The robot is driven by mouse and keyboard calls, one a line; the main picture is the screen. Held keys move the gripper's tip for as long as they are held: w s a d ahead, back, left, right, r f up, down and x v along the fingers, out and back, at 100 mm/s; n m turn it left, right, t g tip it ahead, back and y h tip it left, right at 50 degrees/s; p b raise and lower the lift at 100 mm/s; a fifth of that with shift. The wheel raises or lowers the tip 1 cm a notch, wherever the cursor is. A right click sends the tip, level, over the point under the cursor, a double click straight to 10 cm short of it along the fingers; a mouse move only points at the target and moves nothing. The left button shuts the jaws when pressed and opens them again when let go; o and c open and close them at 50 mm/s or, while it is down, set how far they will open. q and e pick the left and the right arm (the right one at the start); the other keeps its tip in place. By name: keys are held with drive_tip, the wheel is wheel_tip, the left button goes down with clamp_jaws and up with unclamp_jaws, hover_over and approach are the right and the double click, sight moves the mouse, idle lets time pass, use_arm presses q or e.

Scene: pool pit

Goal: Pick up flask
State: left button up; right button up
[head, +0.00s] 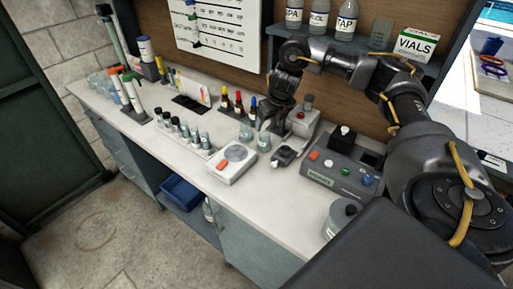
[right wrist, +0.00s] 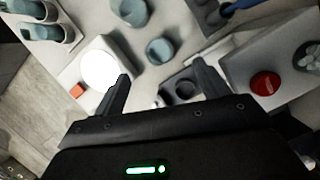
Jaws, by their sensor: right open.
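Two small blue-grey glass vessels, seemingly flasks, stand on the white bench in the head view. The nearer flask (head: 264,144) is just below my right gripper (head: 272,121), and the other flask (head: 246,132) is a little to its left. In the right wrist view the nearer flask (right wrist: 160,50) lies ahead of the open fingers of my right gripper (right wrist: 164,76), about midway between them. The other flask (right wrist: 133,11) is farther out at the top. Nothing is between the fingers. My left gripper is not in view.
A white device with a round plate (head: 233,160) stands left of the flasks, and a rack of capped vials (head: 188,136) beyond it. A grey control box (head: 341,167) stands to the right. Dropper bottles (head: 239,103) stand behind.

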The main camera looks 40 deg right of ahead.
sight(264, 138)
drive_tip(key=x, duration=0.4)
drive_tip(key=shift+w+d+f+b, duration=0.2)
drive_tip(key=shift+f+b, duration=0.1)
drive_tip(key=shift+f, duration=0.05)
drive_tip(key=shift+w+f, duration=0.1)
drive_tip(key=shift+f, duration=0.2)
drive_tip(key=shift+d, duration=0.1)
drive_tip(key=shift+f+p, duration=0.2)
drive_tip(key=shift+p, duration=0.1)
drive_tip(key=x, duration=0.1)
drive_tip(key=p+x, duration=0.1)
drive_tip(key=x, duration=0.1)
drive_tip(key=shift+w+a+f, duration=0.2)
drive_tip(key=shift+a+f, duration=0.1)
drive_tip(key=shift+f, duration=0.05)
drive_tip(key=shift+w+f+p, duration=0.15)
drive_tip(key=shift+f+p, duration=0.15)
drive_tip(key=shift+f, duration=0.2)
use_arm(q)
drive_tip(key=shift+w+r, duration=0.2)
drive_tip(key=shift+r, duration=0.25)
